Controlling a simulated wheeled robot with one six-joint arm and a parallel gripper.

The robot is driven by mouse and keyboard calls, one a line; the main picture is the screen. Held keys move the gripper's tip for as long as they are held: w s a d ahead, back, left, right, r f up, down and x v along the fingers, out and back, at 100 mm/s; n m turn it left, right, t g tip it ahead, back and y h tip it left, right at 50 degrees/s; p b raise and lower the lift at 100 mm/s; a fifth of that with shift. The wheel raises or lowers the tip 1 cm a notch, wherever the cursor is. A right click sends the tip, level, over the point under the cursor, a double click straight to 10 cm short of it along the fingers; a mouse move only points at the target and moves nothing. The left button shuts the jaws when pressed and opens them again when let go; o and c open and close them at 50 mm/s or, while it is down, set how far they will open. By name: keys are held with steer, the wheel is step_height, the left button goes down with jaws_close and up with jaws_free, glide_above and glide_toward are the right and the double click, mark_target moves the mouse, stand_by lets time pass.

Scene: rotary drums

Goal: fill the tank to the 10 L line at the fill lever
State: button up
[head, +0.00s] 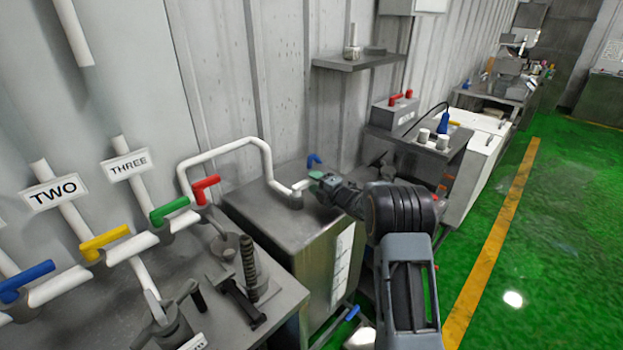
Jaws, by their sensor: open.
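The tank is a grey steel box (280,222) in the middle of the head view, with a white pipe (225,150) running to its top. A white marked strip (342,265) is on its right face; its numbers and any liquid level are too small to read. A small blue lever (315,160) shows behind the tank top, near my gripper (314,182). My gripper is open over the tank's right rear, by the pipe's end. A small green part shows at its tip; I cannot tell whether it touches anything. No label marks which lever is the fill lever.
Red (205,189), green (168,210), yellow (105,242) and blue (25,281) handles sit on pipes at left, above a bench (270,290) with clamps. Another blue handle (352,313) is low by the tank. A shelf (360,62) hangs behind. Green floor (560,230) is clear at right.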

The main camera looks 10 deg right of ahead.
steer(key=shift+x, duration=0.95)
jaws_close()
